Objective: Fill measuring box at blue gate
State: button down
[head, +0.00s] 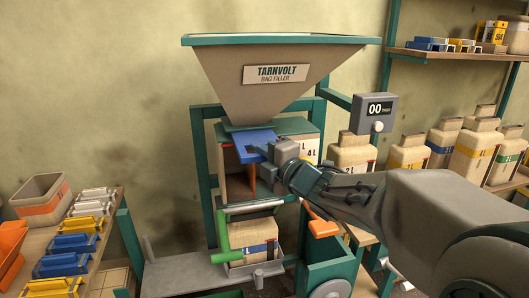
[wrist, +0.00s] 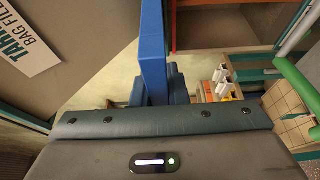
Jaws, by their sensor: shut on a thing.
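The blue gate (head: 252,140) sits at the throat of the beige hopper (head: 275,75) labelled TARNVOLT BAG FILLER. My gripper (head: 277,158) reaches in from the right and is shut on the gate's near end.
A bag with a blue band (head: 258,240) stands below the box, beside a green clamp bar (head: 221,232). An orange handle (head: 322,226) is at right. A counter (head: 374,108) reads 00.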

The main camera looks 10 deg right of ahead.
jog(key=c, duration=1.4)
grip_release()
jog(key=shift+c, duration=0.2)
jog(key=p+v, duration=0.1)
jog(key=v, duration=1.2)
jog(key=shift+s+d+p, duration=0.2)
jog(key=shift+s+p, duration=0.15)
